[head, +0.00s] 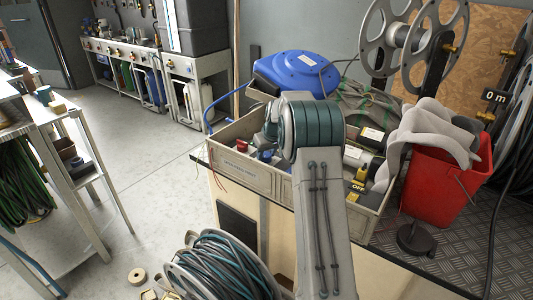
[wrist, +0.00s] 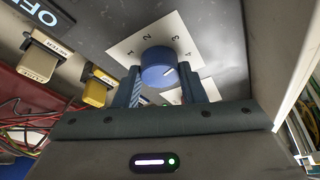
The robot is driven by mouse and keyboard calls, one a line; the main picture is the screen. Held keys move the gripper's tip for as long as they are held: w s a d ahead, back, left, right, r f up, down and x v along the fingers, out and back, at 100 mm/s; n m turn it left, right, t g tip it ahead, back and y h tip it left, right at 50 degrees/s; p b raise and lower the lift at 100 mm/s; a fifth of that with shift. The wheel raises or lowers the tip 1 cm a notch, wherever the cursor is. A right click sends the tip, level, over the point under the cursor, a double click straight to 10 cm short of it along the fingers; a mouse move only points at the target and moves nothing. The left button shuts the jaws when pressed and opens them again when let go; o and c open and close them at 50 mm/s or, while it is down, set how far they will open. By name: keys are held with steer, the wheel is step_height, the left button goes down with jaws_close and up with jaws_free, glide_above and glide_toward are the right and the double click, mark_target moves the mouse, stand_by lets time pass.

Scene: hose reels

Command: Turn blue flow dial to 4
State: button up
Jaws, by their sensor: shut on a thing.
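The blue flow dial (wrist: 158,66) sits on a white scale plate (wrist: 125,48) numbered 1 to 4 in the wrist view. A short white mark shows on the right part of the dial's face; I cannot tell exactly which number it points at. My gripper (wrist: 160,82) is shut on the dial, with one finger on its left side and the other on its right. In the head view my arm hides the dial and the gripper.
In the head view, a grey crate (head: 232,172) surrounds my arm's end. A red bucket (head: 440,190) and blue reel (head: 296,72) stand close.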

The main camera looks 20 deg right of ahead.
steer(key=m+h, duration=0.1)
steer(key=m, duration=0.1)
steer(key=m+p, duration=0.1)
steer(key=m, duration=0.1)
steer(key=shift+a+r+h, duration=0.1)
steer(key=shift+a+h, duration=0.05)
steer(key=shift+h, duration=0.25)
steer(key=shift+m+g+h+p, duration=0.45)
steer(key=shift+m+p, duration=0.2)
steer(key=shift+m, duration=1.05)
steer(key=o, duration=1)
steer(key=v, duration=1.3)
steer(key=shift+s+a+r+p, duration=0.2)
steer(key=shift+a+r+p, duration=0.05)
steer(key=shift+p, duration=0.1)
